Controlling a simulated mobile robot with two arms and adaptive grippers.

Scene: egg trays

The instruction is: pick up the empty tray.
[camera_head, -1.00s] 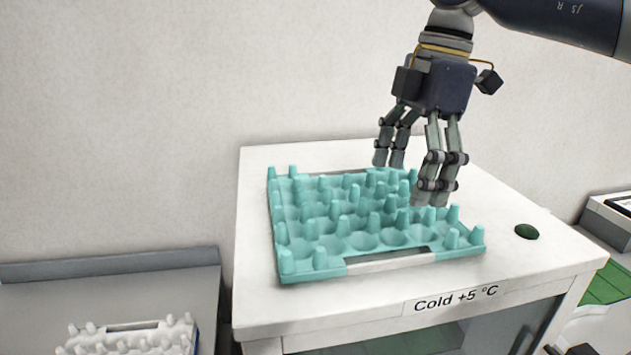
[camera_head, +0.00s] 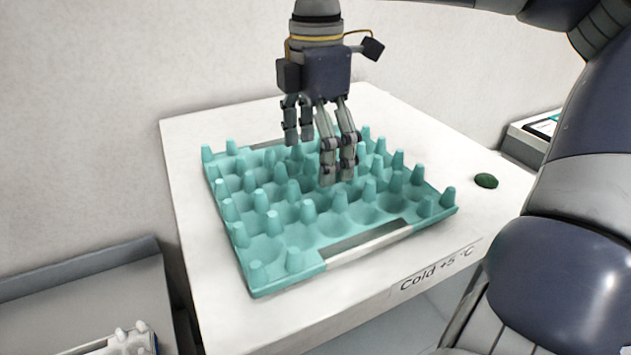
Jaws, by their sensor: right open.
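The empty tray is a teal egg tray (camera_head: 273,237) with rows of upright pegs and hollow cups, lying flat on top of a white cabinet. A slot runs along its front edge and another along its back edge. No eggs show in it. My right gripper (camera_head: 318,158) points down over the back middle of the tray. Its fingers are apart and hold nothing. The fingers hide some of the pegs behind them. I cannot tell whether the fingertips touch the tray. My left gripper is not in view.
The white cabinet top (camera_head: 190,180) has free room around the tray. A dark green round button (camera_head: 486,181) sits at its right. A white tray (camera_head: 125,342) shows at lower left in a grey bin. A device with a screen (camera_head: 540,128) stands at right.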

